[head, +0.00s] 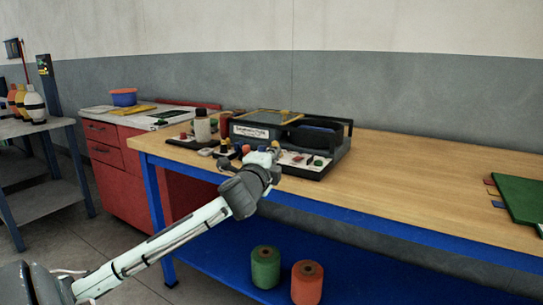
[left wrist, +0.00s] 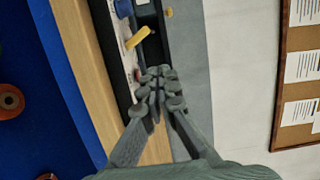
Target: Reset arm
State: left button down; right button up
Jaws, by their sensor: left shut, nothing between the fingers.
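My left arm reaches in from the lower left of the head view. Its gripper (head: 262,160) is in front of the black device (head: 336,150) on the wooden workbench (head: 420,185). In the left wrist view the gripper's fingers (left wrist: 158,85) are together with nothing between them. The device's edge and a yellow part (left wrist: 138,38) of it lie just beyond the fingertips. I cannot tell whether the fingertips touch the device. My right gripper is in neither view.
Green (head: 265,267) and orange (head: 307,282) spools stand on the blue lower shelf (head: 215,262). A green board (head: 522,197) lies at the bench's right end. A red cabinet (head: 112,165) stands at left. The middle right of the bench top is clear.

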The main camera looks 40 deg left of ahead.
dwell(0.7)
pick_arm(q)
jog(key=s+d+f+n+g+h, duration=0.1)
jog(key=s+d+f+n+g, duration=0.15)
jog(key=f, duration=1.05)
jog(key=s+d+f+n+g+h, duration=0.1)
jog(key=s+f+g, duration=0.25)
jog(key=f, duration=0.85)
jog(key=s+d+f+n+g+h, duration=0.15)
jog(key=s+f, duration=0.25)
jog(key=f, duration=0.9)
jog(key=s+d+f+n+g+h, duration=0.1)
jog(key=s+d+f+n+g, duration=0.1)
jog(key=s+d+f, duration=0.6)
jog(key=s+d+f+n+g+h, duration=0.2)
jog(key=s+d+f+n+g, duration=0.1)
jog(key=s+d+f, duration=0.6)
jog(key=s+f+g, duration=0.1)
jog(key=s+f, duration=0.3)
jog(key=f, duration=0.2)
jog(key=shift+s+f, duration=0.3)
jog(key=shift+s, duration=0.1)
